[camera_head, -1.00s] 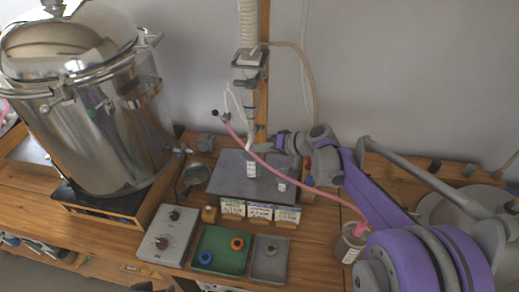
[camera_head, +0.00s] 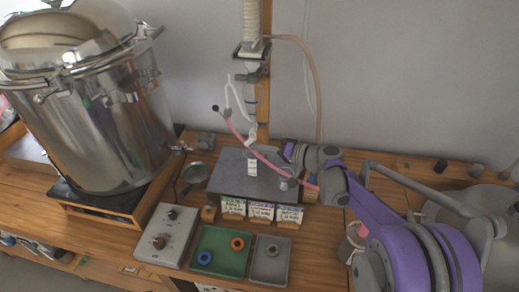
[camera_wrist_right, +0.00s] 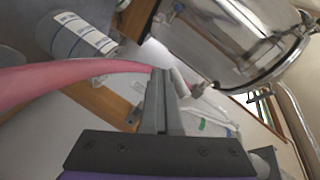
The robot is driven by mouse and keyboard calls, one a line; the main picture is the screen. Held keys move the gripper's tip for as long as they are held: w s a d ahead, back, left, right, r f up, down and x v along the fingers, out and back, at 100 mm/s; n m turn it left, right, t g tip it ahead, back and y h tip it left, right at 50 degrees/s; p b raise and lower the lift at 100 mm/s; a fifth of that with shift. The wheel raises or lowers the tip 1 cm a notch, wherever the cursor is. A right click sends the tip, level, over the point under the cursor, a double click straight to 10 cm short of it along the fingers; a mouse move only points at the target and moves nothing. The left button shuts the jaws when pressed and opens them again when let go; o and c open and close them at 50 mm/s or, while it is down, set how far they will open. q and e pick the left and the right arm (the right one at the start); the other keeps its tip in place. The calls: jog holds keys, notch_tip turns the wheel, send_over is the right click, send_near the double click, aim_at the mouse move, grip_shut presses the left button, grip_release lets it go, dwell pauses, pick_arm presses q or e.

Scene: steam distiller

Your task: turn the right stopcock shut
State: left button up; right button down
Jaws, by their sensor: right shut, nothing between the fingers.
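My right gripper (camera_head: 268,149) reaches in from the right to the lower end of the glass column, above the dark plate. In the right wrist view its fingers (camera_wrist_right: 163,103) are shut together, with nothing held. A pale cylindrical piece (camera_wrist_right: 180,82) shows right by the fingertips; I cannot tell whether they touch or whether it is the stopcock handle. The pink tube (camera_head: 239,133) runs past the gripper, and in the wrist view the tube (camera_wrist_right: 70,78) crosses from the left to near the fingertips. The right stopcock cannot be clearly made out. My left gripper is not in view.
A large steel boiler (camera_head: 105,120) stands at left. A grey control box (camera_head: 167,236), green tray (camera_head: 222,262) and grey tray (camera_head: 271,271) lie at the front. Labelled boxes (camera_head: 261,211) stand before the dark plate (camera_head: 228,178). A cup (camera_head: 351,246) stands by my right arm.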

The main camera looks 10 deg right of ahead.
jog(key=shift+w+a+f+t+y+b, duration=0.15)
jog(key=shift+f+t+y+b, duration=0.2)
jog(key=shift+y+b, duration=0.35)
jog(key=shift+a+f+m+t+y+b, duration=0.1)
jog(key=shift+a+m+t+y+b, duration=0.15)
jog(key=shift+m+t+y+b, duration=0.4)
jog(key=shift+w+a, duration=0.1)
jog(key=shift+a, duration=0.05)
dwell(1.3)
